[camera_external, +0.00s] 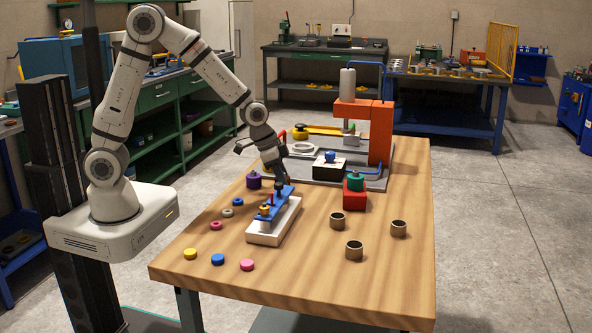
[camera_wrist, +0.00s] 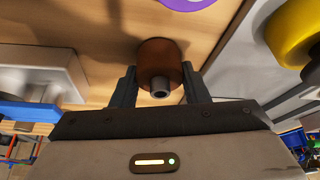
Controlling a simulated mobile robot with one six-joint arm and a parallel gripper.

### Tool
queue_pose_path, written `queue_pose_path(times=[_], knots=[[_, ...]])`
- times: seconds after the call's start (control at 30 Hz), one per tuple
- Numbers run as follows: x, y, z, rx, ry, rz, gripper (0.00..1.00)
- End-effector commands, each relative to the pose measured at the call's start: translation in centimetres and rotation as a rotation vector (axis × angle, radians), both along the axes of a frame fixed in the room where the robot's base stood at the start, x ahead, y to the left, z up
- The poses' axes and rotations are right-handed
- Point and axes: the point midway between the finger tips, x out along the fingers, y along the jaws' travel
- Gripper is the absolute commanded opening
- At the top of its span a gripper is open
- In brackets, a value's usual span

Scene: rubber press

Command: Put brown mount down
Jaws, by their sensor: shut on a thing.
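The brown mount (camera_wrist: 158,58) is a short brown cylinder with a grey pin on its end, seen in the wrist view. My gripper (camera_wrist: 160,84) is shut on it, one dark finger on each side. The wooden tabletop (camera_wrist: 105,20) lies just beyond it, with a shadow beside the mount. I cannot tell whether the mount touches the table. In the external view my gripper (camera_external: 279,184) points down near the back end of the white block with a blue plate. The mount cannot be made out there.
A white block (camera_external: 270,233) carries the blue plate. A purple part (camera_external: 254,181) stands left of my gripper, and the orange press (camera_external: 381,132) behind right. Several coloured rings and discs lie left; brown hollow cylinders (camera_external: 354,250) stand right.

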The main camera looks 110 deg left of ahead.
Motion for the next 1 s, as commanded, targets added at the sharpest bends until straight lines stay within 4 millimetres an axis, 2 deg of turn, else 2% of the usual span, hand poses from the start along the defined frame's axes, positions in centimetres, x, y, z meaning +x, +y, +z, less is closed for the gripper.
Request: queue_pose_path(times=[0.37, 0.4, 0.6, 0.67, 1.0], knots=[[0.04, 0.02, -0.61, 0.001, -0.002, 0.0, 0.15], [0.03, 0.02, -0.47, 0.001, -0.002, 0.0, 0.43], [0.02, 0.02, -0.43, 0.0, -0.001, 0.0, 0.6], [0.03, 0.02, -0.43, 0.0, -0.001, 0.0, 0.63], [-0.03, 0.0, 0.24, 0.002, -0.003, 0.0, 0.63]])
